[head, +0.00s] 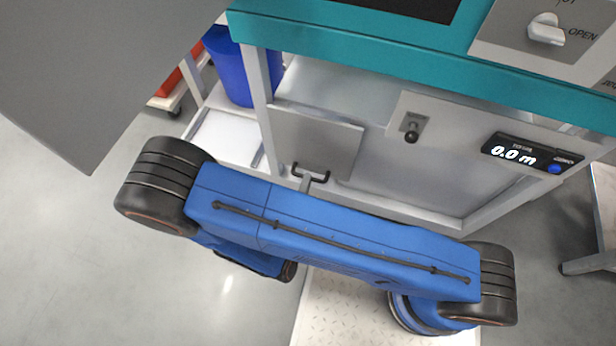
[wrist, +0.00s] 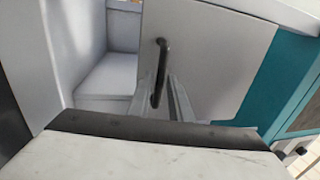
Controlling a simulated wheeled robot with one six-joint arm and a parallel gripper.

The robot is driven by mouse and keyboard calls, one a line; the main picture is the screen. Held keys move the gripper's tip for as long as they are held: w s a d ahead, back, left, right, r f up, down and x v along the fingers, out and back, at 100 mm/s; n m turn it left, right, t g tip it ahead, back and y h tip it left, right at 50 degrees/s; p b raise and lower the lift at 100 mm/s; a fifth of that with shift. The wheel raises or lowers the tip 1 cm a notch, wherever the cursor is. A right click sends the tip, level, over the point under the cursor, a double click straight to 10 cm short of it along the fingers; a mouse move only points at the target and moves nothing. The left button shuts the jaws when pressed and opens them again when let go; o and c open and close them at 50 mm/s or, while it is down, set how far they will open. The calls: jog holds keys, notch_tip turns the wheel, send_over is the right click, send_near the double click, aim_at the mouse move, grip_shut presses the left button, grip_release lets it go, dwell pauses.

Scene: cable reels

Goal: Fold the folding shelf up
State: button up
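The folding shelf is a plain grey panel (head: 318,138) on the front of the workbench, below the teal top. It hangs down at a slant, with a black bar handle (head: 322,178) near its lower edge. In the wrist view the panel (wrist: 215,55) fills the upper middle, with its handle (wrist: 161,60) near its left edge. My gripper (head: 307,182) is at the handle. In the wrist view its two grey fingers (wrist: 160,92) lie on either side of the bar and appear closed on it. The exact contact is partly hidden.
A black knob (head: 411,135) on a small plate sits right of the shelf, and a display (head: 530,153) reads 0.0 m. A blue bin (head: 232,68) stands at the left. A large grey slab (head: 90,60) covers the upper left. Floor at the left is clear.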

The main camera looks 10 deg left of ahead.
jog(key=shift+x, duration=1.25)
jog(key=shift+c, duration=0.6)
grip_shut()
jog(key=shift+s+a, duration=0.1)
jog(key=shift+s, duration=0.05)
